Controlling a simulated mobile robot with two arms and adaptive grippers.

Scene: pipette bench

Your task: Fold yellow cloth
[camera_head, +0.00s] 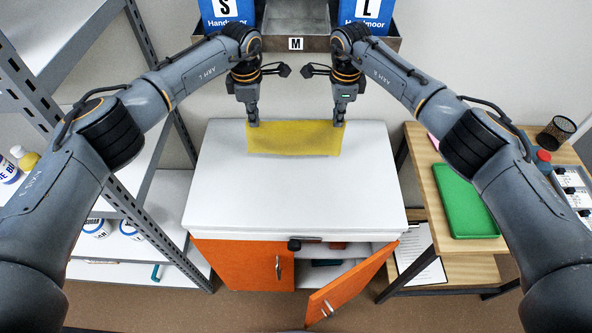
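The yellow cloth (295,138) shows as a wide, narrow rectangle at the back of the white cabinet top (290,192). My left gripper (253,122) is at the cloth's far left corner, with its fingers closed together on that edge. My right gripper (338,122) is at the far right corner, also closed on the edge. The cloth spans between them with its near edge straight. I cannot tell how many layers it has or how much of it rests on the top.
The cabinet top in front of the cloth is clear. One orange door (345,290) below stands open. A wooden table with a green mat (465,203) is on the right. A grey shelf rack (110,185) is on the left. Blue glove boxes (228,12) hang at the back.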

